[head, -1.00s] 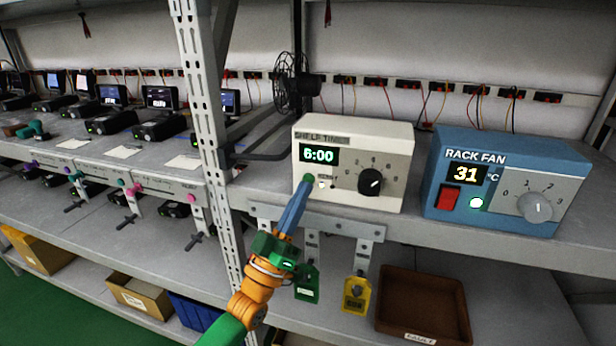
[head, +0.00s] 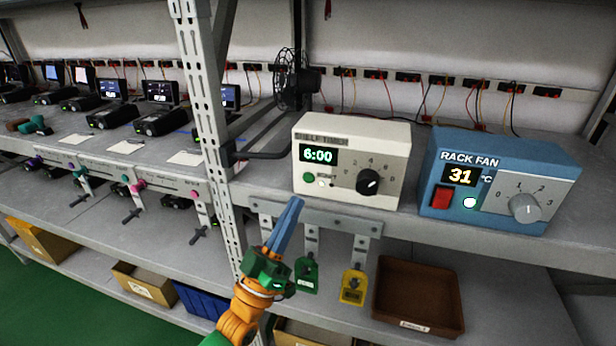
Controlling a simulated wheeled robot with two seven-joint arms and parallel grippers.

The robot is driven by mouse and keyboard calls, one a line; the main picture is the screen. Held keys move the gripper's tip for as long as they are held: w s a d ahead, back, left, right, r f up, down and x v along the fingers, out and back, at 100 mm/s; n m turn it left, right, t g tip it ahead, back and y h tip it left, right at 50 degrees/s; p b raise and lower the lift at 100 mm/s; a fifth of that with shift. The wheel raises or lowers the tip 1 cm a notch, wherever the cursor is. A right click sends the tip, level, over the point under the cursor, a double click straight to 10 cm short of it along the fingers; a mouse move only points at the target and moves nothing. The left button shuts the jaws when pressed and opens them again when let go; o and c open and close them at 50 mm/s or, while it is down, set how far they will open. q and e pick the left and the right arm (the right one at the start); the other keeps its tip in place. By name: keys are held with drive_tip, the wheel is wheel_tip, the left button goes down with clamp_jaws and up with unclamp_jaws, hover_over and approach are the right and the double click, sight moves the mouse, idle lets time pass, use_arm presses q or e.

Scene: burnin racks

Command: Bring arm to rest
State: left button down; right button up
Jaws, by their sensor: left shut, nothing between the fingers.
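My left gripper (head: 296,203) has long blue fingers, shut and empty, on a green and orange wrist (head: 262,275). It points up and to the right, in front of the shelf edge. Its tips are just below the white shelf timer (head: 353,160), apart from the timer's green button (head: 309,178). The timer display reads 6:00, and a small light beside the button is lit. My right gripper is not in view.
A blue rack fan box (head: 500,180) reading 31 °C stands to the right. A metal upright (head: 205,110) rises left of my gripper. Green (head: 306,275) and yellow (head: 353,287) tags hang below the shelf, near a brown tray (head: 418,295).

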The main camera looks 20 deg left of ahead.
use_arm(q)
drive_tip(key=s+d+f+m+g+y, duration=0.1)
drive_tip(key=s+d+f+g+y, duration=0.1)
drive_tip(key=f+g, duration=0.6)
drive_tip(key=s+d+f+m+g+y, duration=0.15)
drive_tip(key=f+g, duration=0.25)
drive_tip(key=f, duration=0.7)
drive_tip(key=s+a+f+g+y, duration=0.3)
drive_tip(key=s+f+g, duration=0.2)
drive_tip(key=s, duration=0.5)
drive_tip(key=s+a+f+g+y, duration=0.2)
drive_tip(key=s+a+f+g, duration=0.25)
drive_tip(key=s, duration=0.55)
wheel_tip(320, 180, down, 18)
drive_tip(key=s+d+g, duration=0.1)
drive_tip(key=s, duration=0.1)
drive_tip(key=s+a+f+g, duration=0.1)
drive_tip(key=s+a+f, duration=0.1)
drive_tip(key=s+f, duration=0.7)
drive_tip(key=s, duration=0.2)
drive_tip(key=shift+s, duration=0.3)
